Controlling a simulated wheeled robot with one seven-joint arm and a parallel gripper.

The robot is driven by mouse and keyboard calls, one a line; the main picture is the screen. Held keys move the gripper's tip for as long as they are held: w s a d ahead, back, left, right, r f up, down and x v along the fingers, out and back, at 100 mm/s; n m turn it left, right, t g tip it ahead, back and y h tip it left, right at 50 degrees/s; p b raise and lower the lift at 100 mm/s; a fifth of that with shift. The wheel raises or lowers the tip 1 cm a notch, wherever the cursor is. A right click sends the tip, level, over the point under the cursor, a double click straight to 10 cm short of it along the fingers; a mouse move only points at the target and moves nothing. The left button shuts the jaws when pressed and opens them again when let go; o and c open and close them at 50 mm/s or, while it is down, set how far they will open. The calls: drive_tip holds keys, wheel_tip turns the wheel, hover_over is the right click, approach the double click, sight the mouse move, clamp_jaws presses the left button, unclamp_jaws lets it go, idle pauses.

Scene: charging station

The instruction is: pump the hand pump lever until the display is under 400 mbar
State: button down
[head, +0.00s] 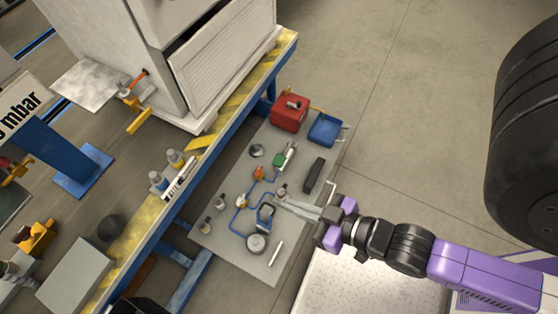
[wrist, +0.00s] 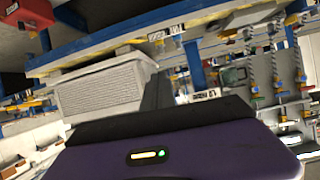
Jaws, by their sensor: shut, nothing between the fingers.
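My gripper (head: 281,200) reaches in from the right over a grey panel (head: 222,243); its long pale fingers are together and empty. The tips are beside a small upright fitting (head: 283,190); I cannot tell whether they touch. I cannot tell for sure which part is the pump lever. The display (head: 20,112) is cut off at the left edge; "mbar" is readable, but not the full number. The wrist view shows my purple housing, not the fingertips.
Blue hoses join an orange fitting (head: 259,173) and a green-and-silver part (head: 281,160) on the panel. A red box (head: 290,113), blue tray (head: 325,130) and dark block (head: 314,175) lie near. A yellow-edged bench (head: 239,94) borders the left; floor is free at upper right.

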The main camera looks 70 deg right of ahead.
drive_tip(key=w+d+f+m+g+h+b, duration=0.1)
drive_tip(key=w+d+f, duration=0.15)
drive_tip(key=f, duration=0.45)
drive_tip(key=w+d+f+m+g+h+b, duration=0.1)
drive_tip(key=w+d+f+m+g, duration=0.15)
drive_tip(key=f, duration=0.45)
drive_tip(key=m+g+y+b, duration=0.2)
drive_tip(key=m+g+b, duration=0.3)
drive_tip(key=m+g, duration=0.45)
approach(279, 161)
drive_tip(key=shift+s+a+m+t, duration=0.25)
drive_tip(key=shift+s+m+t, duration=0.05)
drive_tip(key=shift+w+d+r+m, duration=0.25)
drive_tip(key=shift+d+r+m, duration=0.05)
drive_tip(key=shift+d, duration=0.15)
drive_tip(key=shift+f, duration=0.1)
drive_tip(key=f+b, duration=0.4)
drive_tip(key=b, duration=0.1)
drive_tip(key=f+b, duration=0.2)
drive_tip(key=shift+d+f, duration=0.3)
drive_tip(key=shift+f, duration=0.1)
